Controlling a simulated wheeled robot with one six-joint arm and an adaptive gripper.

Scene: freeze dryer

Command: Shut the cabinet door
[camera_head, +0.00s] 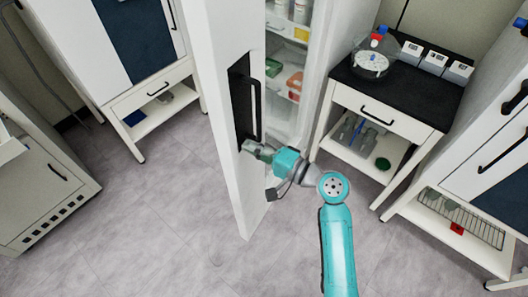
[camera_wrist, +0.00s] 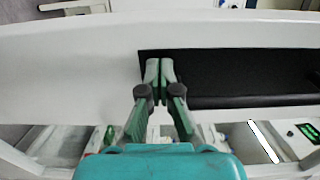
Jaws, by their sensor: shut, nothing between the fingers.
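The white cabinet door (camera_head: 222,130) stands open, swung out toward me, with a black handle panel (camera_head: 239,85) and a black bar handle (camera_head: 256,112). In the wrist view the door (camera_wrist: 70,60) crosses the picture, and its black panel (camera_wrist: 230,70) lies to the right. My gripper (camera_head: 247,147) is shut and empty at the lower end of the panel, below the bar handle. In the wrist view its fingertips (camera_wrist: 159,70) overlap the panel's left end; I cannot tell if they touch it. The open cabinet (camera_head: 315,75) shows stocked shelves behind the door.
A black-topped side table (camera_head: 425,98) with a flask (camera_head: 372,62) stands right of the cabinet. White benches stand at the left (camera_head: 150,95) and far right (camera_head: 480,215). Grey floor (camera_head: 150,215) is clear left of the door.

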